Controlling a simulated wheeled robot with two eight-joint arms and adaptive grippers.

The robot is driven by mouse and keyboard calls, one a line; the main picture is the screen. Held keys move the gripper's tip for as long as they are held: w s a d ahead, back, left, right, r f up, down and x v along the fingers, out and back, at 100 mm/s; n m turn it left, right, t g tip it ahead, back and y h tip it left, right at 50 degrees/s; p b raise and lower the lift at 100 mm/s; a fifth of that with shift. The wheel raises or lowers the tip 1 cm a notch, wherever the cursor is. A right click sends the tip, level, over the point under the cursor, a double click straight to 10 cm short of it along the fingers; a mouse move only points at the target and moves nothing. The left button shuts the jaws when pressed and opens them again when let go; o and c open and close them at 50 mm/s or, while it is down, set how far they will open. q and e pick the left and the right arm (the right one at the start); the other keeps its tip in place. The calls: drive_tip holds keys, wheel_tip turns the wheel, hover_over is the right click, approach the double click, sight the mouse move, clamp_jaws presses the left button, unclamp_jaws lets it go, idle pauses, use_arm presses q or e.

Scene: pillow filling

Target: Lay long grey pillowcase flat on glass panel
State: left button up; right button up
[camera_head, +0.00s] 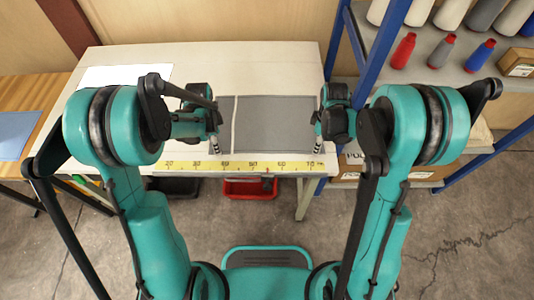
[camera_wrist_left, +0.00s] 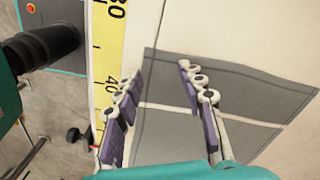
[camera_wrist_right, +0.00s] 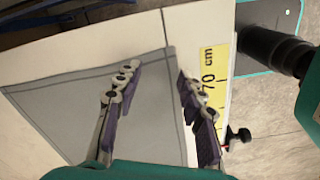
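A grey pillowcase (camera_head: 275,122) lies flat and lengthwise on the pale work table, with a pale stripe or gap across it near its left end. It fills much of the left wrist view (camera_wrist_left: 180,135) and the right wrist view (camera_wrist_right: 75,105). My left gripper (camera_head: 213,145) is open and empty at its front left corner; its spread fingers show in the left wrist view (camera_wrist_left: 160,72). My right gripper (camera_head: 318,145) is open at its front right corner, fingers apart in the right wrist view (camera_wrist_right: 158,70). I cannot tell whether the fingers touch the cloth. I cannot clearly identify a glass panel.
A yellow ruler (camera_head: 240,167) runs along the table's front edge. A white sheet (camera_head: 122,76) lies at the back left. A bluish panel (camera_head: 15,133) lies on a wooden table at the left. A blue-framed shelf (camera_head: 354,40) with thread cones stands close at the right.

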use_arm(q)
drive_tip(key=shift+f, duration=0.3)
use_arm(e)
drive_tip(key=shift+f, duration=0.3)
use_arm(q)
drive_tip(key=shift+f, duration=0.2)
use_arm(e)
drive_tip(key=shift+f, duration=0.2)
use_arm(q)
drive_tip(key=shift+r, duration=0.1)
drive_tip(key=c, duration=0.5)
use_arm(e)
drive_tip(key=shift+r, duration=0.1)
drive_tip(key=c, duration=0.5)
use_arm(q)
clamp_jaws()
use_arm(e)
clamp_jaws()
drive_tip(key=shift+s, duration=0.1)
